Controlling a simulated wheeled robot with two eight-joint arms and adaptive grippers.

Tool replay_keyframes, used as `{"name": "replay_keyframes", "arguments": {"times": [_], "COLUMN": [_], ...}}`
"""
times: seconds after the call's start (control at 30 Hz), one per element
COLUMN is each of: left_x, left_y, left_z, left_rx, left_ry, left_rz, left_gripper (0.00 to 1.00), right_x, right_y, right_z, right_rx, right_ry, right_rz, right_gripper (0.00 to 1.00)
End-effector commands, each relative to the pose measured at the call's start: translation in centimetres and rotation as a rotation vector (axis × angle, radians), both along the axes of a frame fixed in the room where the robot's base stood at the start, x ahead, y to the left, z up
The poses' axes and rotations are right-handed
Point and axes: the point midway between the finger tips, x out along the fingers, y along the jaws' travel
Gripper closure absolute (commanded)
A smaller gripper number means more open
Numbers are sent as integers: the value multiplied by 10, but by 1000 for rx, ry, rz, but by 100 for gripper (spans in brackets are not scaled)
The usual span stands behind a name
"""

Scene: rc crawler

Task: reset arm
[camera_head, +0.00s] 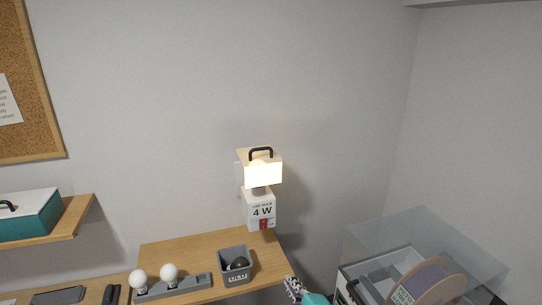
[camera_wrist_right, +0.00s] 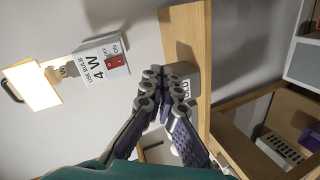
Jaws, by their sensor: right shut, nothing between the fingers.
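My right gripper (camera_head: 294,286) shows at the bottom edge of the head view, just right of the wooden shelf's right end. In the right wrist view its fingers (camera_wrist_right: 166,88) are together with nothing between them. They overlap the small grey bin (camera_wrist_right: 184,78) in that picture, and whether they touch it cannot be told. Only the tip of this gripper and a bit of teal arm show in the head view. My left gripper is out of view.
A lit lamp (camera_head: 263,173) sits above a white "4 W" box (camera_head: 261,211) on the wall. The shelf (camera_head: 190,248) holds a grey bin (camera_head: 233,279) and a rack (camera_head: 186,289) with two white bulbs (camera_head: 169,272). A clear-lidded case (camera_head: 425,235) stands right.

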Motion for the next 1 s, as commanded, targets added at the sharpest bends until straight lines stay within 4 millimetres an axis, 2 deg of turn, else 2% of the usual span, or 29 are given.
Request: {"name": "replay_keyframes", "arguments": {"times": [0.17, 0.3, 0.5, 0.67, 1.0], "left_x": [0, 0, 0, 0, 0], "left_y": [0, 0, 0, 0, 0], "left_z": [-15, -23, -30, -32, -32], "left_rx": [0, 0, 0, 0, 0], "left_ry": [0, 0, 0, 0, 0], "left_rz": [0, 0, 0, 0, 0], "left_gripper": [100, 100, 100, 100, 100], "right_x": [-44, -89, -143, -161, -161], "right_y": [-42, -76, -111, -122, -122], "right_z": [-31, -53, -73, -77, -77], "right_rx": [326, 567, 805, 882, 884], "right_ry": [328, 537, 686, 714, 716], "right_rz": [-241, -510, -852, -972, -975], "right_gripper": [100, 100, 100, 100, 100]}}
